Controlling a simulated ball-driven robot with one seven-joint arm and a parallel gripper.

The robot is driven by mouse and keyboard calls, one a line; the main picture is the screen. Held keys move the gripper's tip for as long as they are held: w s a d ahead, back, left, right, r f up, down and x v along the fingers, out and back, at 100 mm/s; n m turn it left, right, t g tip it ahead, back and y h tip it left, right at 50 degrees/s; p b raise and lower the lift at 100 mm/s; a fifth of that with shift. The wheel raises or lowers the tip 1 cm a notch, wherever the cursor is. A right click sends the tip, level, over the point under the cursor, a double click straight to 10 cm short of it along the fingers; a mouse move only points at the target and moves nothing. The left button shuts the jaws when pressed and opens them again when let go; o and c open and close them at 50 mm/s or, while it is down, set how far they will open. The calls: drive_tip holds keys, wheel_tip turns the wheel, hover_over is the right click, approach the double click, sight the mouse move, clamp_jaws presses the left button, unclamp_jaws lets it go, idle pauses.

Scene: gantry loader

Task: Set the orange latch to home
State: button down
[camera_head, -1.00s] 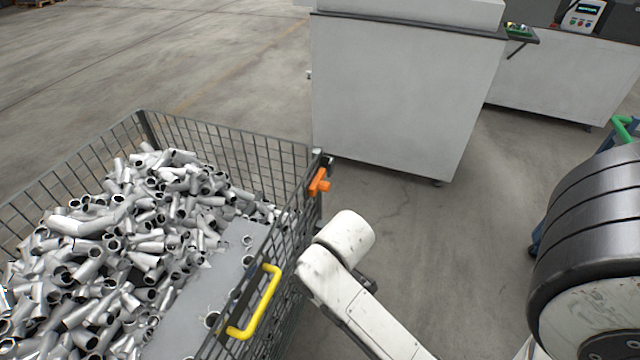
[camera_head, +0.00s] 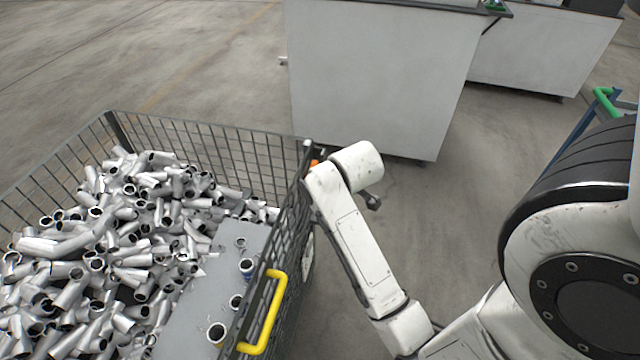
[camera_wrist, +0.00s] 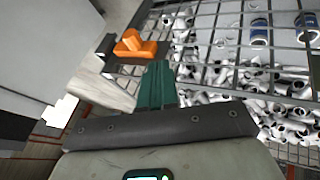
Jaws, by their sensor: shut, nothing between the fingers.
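The orange latch (camera_wrist: 138,46) is at the corner of the wire basket, just beyond my fingertips in the wrist view. In the head view only a sliver of the latch (camera_head: 314,163) shows; my arm hides the rest. My gripper (camera_wrist: 158,68) shows as teal fingers pressed together, with nothing between them. The fingertips point toward the latch and appear a little short of it; I cannot tell the exact gap. In the head view the fingers are hidden behind my wrist.
The wire basket (camera_head: 215,137) holds many grey pipe pieces and a grey divider panel (camera_head: 205,290). A yellow handle (camera_head: 267,312) is on its near side. A pale cabinet (camera_head: 375,80) stands behind, with open floor between. A green handle (camera_head: 604,102) is at the right.

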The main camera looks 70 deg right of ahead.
drive_tip(key=w+d+f, duration=0.3)
drive_tip(key=d+f, duration=0.4)
drive_tip(key=f, duration=0.1)
drive_tip(key=shift+w+d+f+p, duration=0.15)
drive_tip(key=shift+w+d+p, duration=0.15)
drive_tip(key=shift+w+d, duration=0.1)
drive_tip(key=d, duration=0.3)
drive_tip(key=shift+w+d, duration=0.15)
idle(0.4)
